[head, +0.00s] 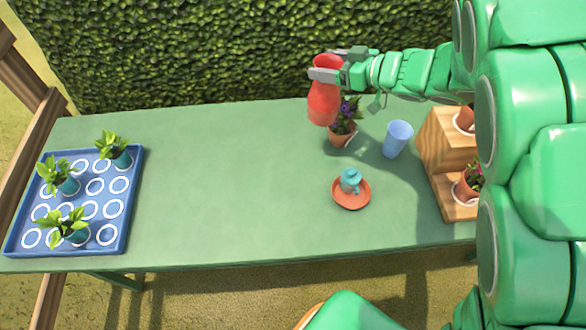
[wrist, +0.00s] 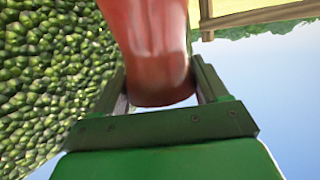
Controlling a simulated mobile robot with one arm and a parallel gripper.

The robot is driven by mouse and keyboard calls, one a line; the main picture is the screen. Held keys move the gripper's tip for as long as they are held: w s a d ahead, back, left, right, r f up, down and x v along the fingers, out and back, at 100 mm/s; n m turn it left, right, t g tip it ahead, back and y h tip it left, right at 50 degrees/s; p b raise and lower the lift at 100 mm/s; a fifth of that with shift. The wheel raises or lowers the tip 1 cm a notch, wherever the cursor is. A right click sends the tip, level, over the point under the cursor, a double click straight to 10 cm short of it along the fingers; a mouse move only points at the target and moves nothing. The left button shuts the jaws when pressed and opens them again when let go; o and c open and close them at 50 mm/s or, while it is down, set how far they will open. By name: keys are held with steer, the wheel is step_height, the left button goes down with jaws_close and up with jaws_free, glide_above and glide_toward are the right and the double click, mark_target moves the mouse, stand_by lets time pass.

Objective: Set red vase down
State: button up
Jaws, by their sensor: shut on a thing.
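A red vase (head: 323,100) is held between the fingers of my gripper (head: 331,67) above the back edge of the green table (head: 220,160). My gripper is shut on the vase near its upper part. The vase is slightly tilted and appears raised off the tabletop. It partly hides a potted purple flower behind it. In the wrist view the vase (wrist: 155,50) fills the space between the two fingers (wrist: 163,92). The vase's far end is cut off by the top of the wrist view.
A purple-flowered pot (head: 341,133) stands just below and right of the vase. A blue cup (head: 397,139), an orange saucer (head: 351,204) with a small teal pot (head: 350,180), and a wooden stepped stand (head: 446,146) are to the right. A blue tray (head: 125,207) with seedlings is far left. The table's middle-left is clear.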

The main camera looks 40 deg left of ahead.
steer(key=s+d+f+n+g+h, duration=0.1)
steer(key=s+d+f+n+g, duration=0.25)
steer(key=s, duration=0.55)
steer(key=s+d+r+n+g+h, duration=0.1)
steer(key=s+d+n+g+h, duration=0.2)
steer(key=s+d, duration=0.5)
steer(key=w+a+f+y, duration=0.1)
steer(key=w+a+f, duration=0.5)
steer(key=a+f, duration=0.7)
steer(key=shift+w+f, duration=0.2)
steer(key=shift+f, duration=0.05)
steer(key=shift+a+f+m+g, duration=0.1)
steer(key=shift+f+m+g, duration=0.05)
steer(key=shift+m+g, duration=0.1)
steer(key=o, duration=1.8)
